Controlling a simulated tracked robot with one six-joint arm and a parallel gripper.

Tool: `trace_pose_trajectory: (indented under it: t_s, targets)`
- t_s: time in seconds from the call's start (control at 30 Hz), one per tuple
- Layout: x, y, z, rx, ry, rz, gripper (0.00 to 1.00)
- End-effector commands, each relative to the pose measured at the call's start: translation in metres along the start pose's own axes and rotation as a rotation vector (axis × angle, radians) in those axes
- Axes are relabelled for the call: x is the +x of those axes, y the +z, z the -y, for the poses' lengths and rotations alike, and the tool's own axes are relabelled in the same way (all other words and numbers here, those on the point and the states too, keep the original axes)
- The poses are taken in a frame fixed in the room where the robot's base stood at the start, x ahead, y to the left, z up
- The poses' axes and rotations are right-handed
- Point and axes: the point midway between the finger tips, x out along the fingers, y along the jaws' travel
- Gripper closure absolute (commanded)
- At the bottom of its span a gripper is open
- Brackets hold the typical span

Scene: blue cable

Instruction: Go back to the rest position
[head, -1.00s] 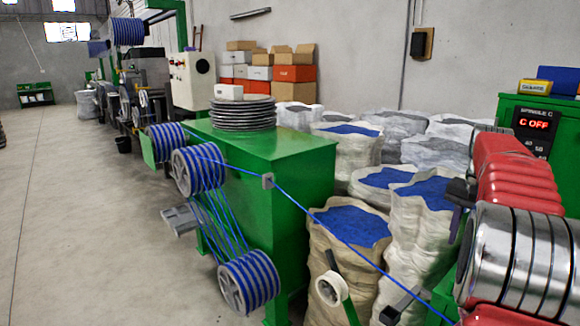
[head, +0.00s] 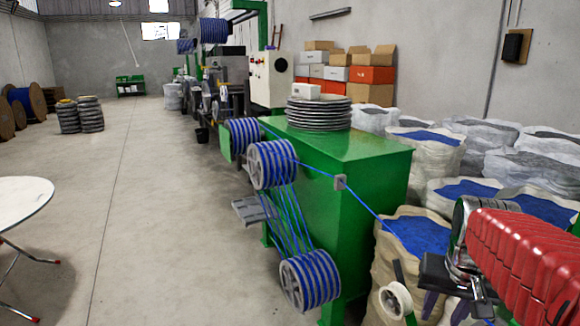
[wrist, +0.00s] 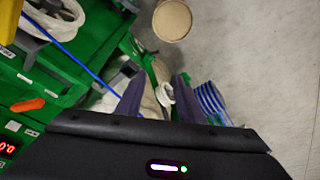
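My gripper (wrist: 160,80) points down in the wrist view, its two purple fingers apart with nothing held between them. In the head view my gripper (head: 445,308) is at the lower right, below my red-sleeved arm, just right of a white tape roll (head: 395,300). The roll (wrist: 164,94) shows beyond the fingers in the wrist view. The blue cable (head: 365,207) runs from the striped spools through a grey guide (head: 340,182) and down right behind the sacks' edge.
A green machine cabinet (head: 375,165) with blue-wound spools (head: 272,165) stands at centre. Sacks of blue pellets (head: 425,237) crowd the right. A round white table (head: 20,200) is at the left edge. Open concrete floor (head: 140,200) lies between.

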Motion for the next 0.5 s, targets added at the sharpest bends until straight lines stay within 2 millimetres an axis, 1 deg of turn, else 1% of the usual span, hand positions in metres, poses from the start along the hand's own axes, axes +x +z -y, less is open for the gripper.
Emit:
trace_pose_trajectory:
  t_s: [0.03,0.2,0.5]
  targets:
    - [-0.001,0.013,0.010,-0.034,-0.008,-0.009,0.66]
    - [-0.001,0.053,0.037,-0.131,-0.033,-0.040,0.66]
    - [-0.002,0.122,0.074,-0.280,-0.085,-0.089,0.66]
